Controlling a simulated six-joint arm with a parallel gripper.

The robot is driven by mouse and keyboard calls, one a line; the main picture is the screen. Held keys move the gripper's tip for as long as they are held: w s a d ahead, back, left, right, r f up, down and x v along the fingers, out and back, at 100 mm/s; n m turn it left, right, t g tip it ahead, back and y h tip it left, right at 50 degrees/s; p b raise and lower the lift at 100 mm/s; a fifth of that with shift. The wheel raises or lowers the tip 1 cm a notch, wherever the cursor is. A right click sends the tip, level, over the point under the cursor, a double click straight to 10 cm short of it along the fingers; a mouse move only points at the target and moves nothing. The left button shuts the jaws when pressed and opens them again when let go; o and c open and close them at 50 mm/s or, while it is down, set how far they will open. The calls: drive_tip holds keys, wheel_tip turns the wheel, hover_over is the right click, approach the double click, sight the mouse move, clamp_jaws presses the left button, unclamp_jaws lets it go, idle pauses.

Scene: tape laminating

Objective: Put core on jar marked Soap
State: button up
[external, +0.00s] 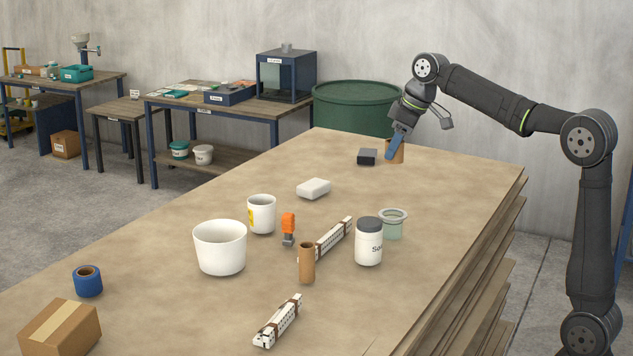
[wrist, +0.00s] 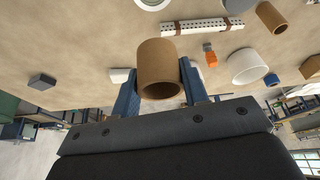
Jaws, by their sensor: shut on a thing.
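My gripper (external: 397,142), with blue fingers, is shut on a brown cardboard core (external: 397,153) at the far end of the table. In the wrist view the held core (wrist: 158,68) sits between the two fingers, its open end facing the camera. I cannot tell whether it touches the table. The jar marked Soap (external: 368,243) is white with a dark grey lid and stands upright right of the table's middle. A second brown core (external: 307,263) stands upright on the table, left of the jar.
A greenish open container (external: 392,225) stands just behind the jar. A white perforated strip (external: 334,238), orange item (external: 288,226), white cup (external: 262,214) and larger white tub (external: 219,247) lie left. A dark block (external: 367,157) is near my gripper. The table's right side is clear.

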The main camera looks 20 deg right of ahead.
drive_tip(key=s+d+r, duration=0.1)
drive_tip(key=s+r, duration=0.1)
drive_tip(key=s, duration=0.5)
approach(362, 220)
drive_tip(key=shift+w+a+f, duration=0.45)
drive_tip(key=shift+a, duration=0.3)
drive_tip(key=shift+f, duration=2.05)
drive_tip(key=shift+f, duration=0.15)
drive_tip(key=o, duration=0.9)
drive_tip(key=shift+o, duration=0.2)
drive_tip(key=v, duration=1.2)
